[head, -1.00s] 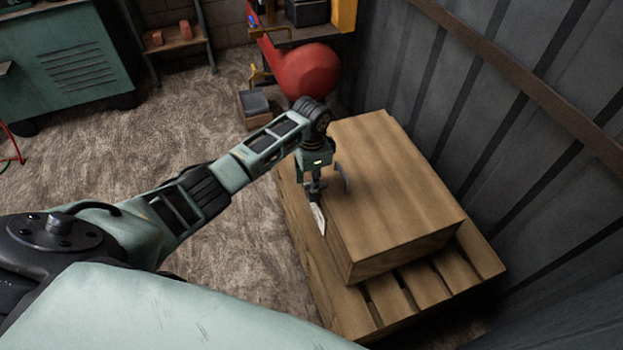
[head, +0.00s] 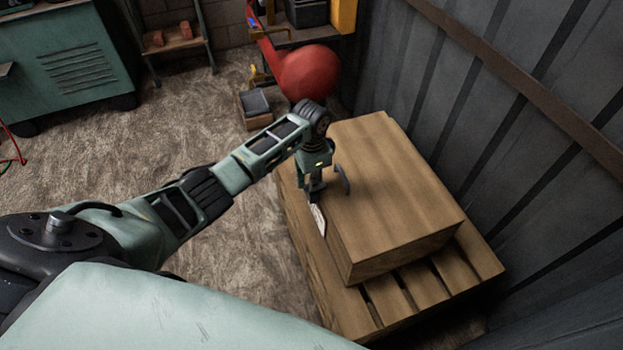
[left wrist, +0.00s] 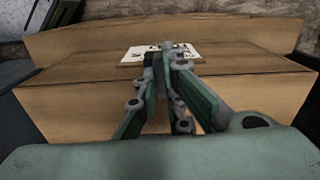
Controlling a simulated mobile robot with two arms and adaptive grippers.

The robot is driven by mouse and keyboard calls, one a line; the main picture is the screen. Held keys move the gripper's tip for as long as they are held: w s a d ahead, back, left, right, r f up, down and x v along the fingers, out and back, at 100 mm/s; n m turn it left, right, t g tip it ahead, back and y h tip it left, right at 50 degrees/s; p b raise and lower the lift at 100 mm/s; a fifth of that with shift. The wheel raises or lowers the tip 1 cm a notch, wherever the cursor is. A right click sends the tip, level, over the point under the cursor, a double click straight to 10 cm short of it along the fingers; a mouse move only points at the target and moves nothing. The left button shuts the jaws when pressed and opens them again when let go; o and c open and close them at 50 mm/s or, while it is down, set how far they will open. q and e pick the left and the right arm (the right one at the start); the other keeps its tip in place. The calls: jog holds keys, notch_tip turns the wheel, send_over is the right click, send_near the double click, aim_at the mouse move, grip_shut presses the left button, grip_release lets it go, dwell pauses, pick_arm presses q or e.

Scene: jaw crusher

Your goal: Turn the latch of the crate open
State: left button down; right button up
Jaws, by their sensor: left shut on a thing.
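The wooden crate (head: 400,195) is a closed box standing on slatted boards, and its side fills the left wrist view (left wrist: 240,95). My left gripper (head: 316,196) points down at the crate's left side, near a white label (head: 319,220). In the left wrist view, the fingers of my left gripper (left wrist: 165,62) come together at the crate, just in front of the label (left wrist: 138,53). They are shut on the latch, which is mostly hidden between and behind the fingertips, so its angle cannot be told. My right gripper is not in view.
A pallet (head: 385,300) under the crate sticks out in front. A ribbed metal wall (head: 480,110) rises close on the right. A red rounded object (head: 308,72) and a small box (head: 255,105) stand behind. The floor (head: 180,130) to the left is open.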

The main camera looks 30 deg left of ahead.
pick_arm(q)
jog(key=n+p, duration=0.3)
jog(key=p, duration=0.1)
jog(key=shift+r+n, duration=0.25)
jog(key=shift+n, duration=0.15)
jog(key=n+p, duration=0.3)
jog(key=n, duration=0.1)
jog(key=shift+n, duration=0.3)
jog(key=n+p, duration=0.2)
jog(key=n, duration=0.2)
jog(key=shift+f, duration=0.15)
jog(key=shift+n+p, duration=0.45)
jog(key=shift+n, duration=1.95)
jog(key=c, duration=1.9)
grip_release()
jog(key=shift+f, duration=0.1)
jog(key=shift+o, duration=0.2)
